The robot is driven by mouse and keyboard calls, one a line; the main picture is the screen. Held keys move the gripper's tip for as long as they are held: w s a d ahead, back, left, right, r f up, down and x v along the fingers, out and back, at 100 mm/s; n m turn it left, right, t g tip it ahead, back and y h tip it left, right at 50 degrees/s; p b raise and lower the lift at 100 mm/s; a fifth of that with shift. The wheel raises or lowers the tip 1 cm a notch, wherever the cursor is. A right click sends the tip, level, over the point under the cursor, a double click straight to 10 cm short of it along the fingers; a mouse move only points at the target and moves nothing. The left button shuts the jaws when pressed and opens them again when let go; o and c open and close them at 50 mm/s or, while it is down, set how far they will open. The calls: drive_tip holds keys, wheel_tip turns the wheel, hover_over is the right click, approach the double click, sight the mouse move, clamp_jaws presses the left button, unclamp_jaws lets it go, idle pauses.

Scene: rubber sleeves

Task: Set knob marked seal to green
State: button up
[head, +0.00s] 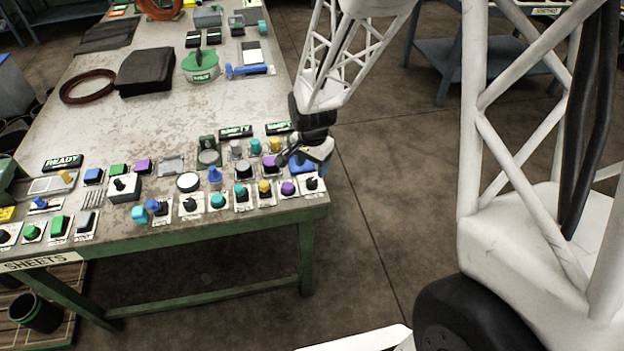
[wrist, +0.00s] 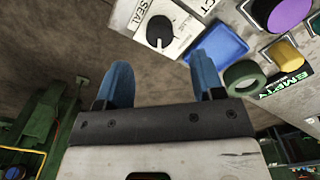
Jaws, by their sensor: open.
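The knob marked SEAL (wrist: 160,32) is black and round with a white pointer line, on a white plate in the upper middle of the wrist view. Its pointer faces toward the bottom of that view. I cannot make out a green mark on its plate. In the head view a black knob (head: 312,184) at the table's near right corner appears to be the same one. My gripper (wrist: 163,78) has its two blue fingers spread apart, with nothing between them. The knob shows beyond the gap, apart from both fingers. In the head view my gripper (head: 314,166) hangs over that corner.
A blue block (wrist: 217,48) sits beside the SEAL plate, partly behind my right finger. A green ring (wrist: 244,77), a yellow knob (wrist: 286,56) and a purple knob (wrist: 290,14) are close by. Several controls crowd the table's near edge.

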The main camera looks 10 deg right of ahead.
sight(312, 181)
drive_tip(key=shift+f, duration=3.3)
drive_tip(key=shift+c, duration=0.2)
drive_tip(key=c, duration=0.9)
